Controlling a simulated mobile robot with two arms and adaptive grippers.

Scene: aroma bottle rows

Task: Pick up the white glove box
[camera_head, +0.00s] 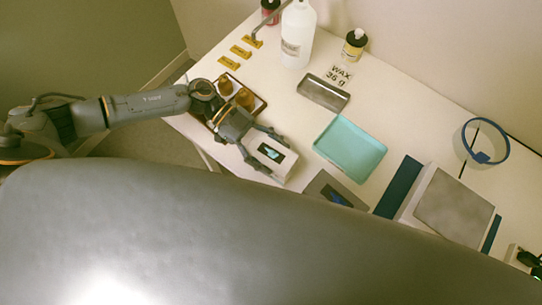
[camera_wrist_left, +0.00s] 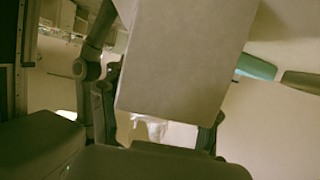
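The white glove box (camera_head: 270,163) has a dark picture label with a blue shape on top. In the head view it is at the table's near edge, between the fingers of my left gripper (camera_head: 263,146). In the left wrist view the box (camera_wrist_left: 185,60) fills the upper middle, with a pale piece of glove or tissue (camera_wrist_left: 150,128) at its lower edge. One finger (camera_wrist_left: 100,90) lies along the box's left side; the other is mostly hidden behind the box. The fingers look closed on its sides. Whether the box touches the table is unclear. My right gripper is not in view.
A tray with amber bottles (camera_head: 225,86) is under my left wrist. A teal tray (camera_head: 350,148), a metal tray (camera_head: 323,93) and a grey-topped scale-like block (camera_head: 455,205) stand to the right.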

